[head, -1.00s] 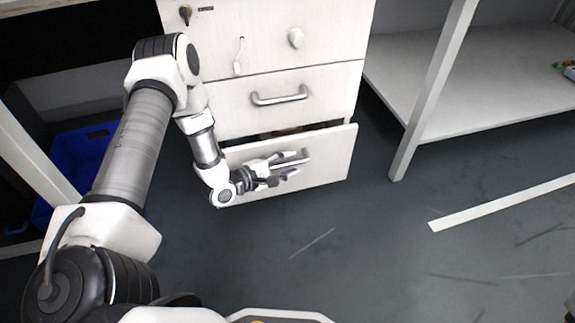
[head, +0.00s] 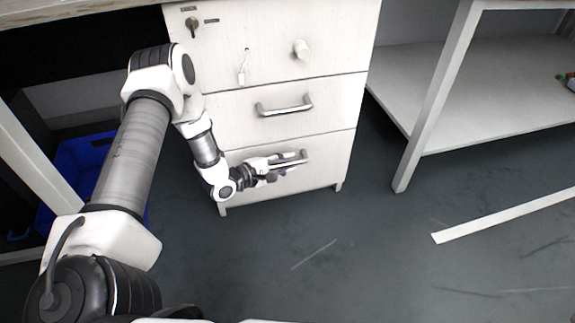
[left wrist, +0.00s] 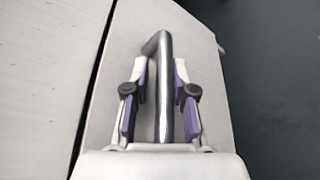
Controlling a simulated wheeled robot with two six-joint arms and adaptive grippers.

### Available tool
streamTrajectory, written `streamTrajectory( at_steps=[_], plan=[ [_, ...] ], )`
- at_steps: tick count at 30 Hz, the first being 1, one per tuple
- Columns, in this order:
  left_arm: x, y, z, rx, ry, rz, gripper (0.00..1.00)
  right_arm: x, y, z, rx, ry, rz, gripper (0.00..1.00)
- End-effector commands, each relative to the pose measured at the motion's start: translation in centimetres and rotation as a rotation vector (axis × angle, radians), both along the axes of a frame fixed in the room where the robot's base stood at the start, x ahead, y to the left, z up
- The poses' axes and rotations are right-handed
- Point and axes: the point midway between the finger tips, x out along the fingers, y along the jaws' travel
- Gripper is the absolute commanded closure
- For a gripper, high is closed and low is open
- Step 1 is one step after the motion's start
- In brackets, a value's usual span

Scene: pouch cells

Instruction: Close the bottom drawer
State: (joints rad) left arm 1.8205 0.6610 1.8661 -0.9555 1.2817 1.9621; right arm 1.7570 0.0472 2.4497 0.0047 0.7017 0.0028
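The bottom drawer (head: 325,170) is the lowest front of a white cabinet. In the head view its front looks flush with the drawer above. My left gripper (head: 284,166) is at its handle (head: 303,155). In the left wrist view the metal handle bar (left wrist: 163,95) runs between the two fingers of my left gripper (left wrist: 160,75). Gaps show on both sides of the bar, so the fingers are open around it. A narrow dark line shows along the drawer front's edge in that view. My right gripper is not in view.
The middle drawer (head: 225,112) and the top drawer (head: 270,50) look shut; a key tag hangs from the top one. A white table leg (head: 435,105) with a low shelf stands to the right. A blue bin (head: 85,165) is at the left.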

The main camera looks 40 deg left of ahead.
Motion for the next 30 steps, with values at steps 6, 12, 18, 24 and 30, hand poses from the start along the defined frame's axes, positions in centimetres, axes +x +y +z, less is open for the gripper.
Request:
streamTrajectory(
  at_steps=[6, 12, 18, 24, 30],
  plan=[
    [0.0, -0.1, 0.0, -0.001, 0.000, -0.002, 0.59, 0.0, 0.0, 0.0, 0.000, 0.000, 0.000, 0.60],
    [-0.6, 0.1, 0.1, -0.002, 0.001, -0.002, 0.59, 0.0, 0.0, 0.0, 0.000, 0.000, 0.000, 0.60],
    [-4.1, 1.7, 1.0, -0.006, 0.001, 0.006, 0.59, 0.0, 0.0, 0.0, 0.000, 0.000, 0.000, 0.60],
    [-8.1, 3.2, 2.0, -0.008, -0.001, 0.006, 0.59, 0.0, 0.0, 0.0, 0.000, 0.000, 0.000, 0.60],
    [-10.2, 4.1, 2.5, -0.004, 0.001, 0.005, 0.59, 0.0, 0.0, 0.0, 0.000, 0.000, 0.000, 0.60]
  ],
)
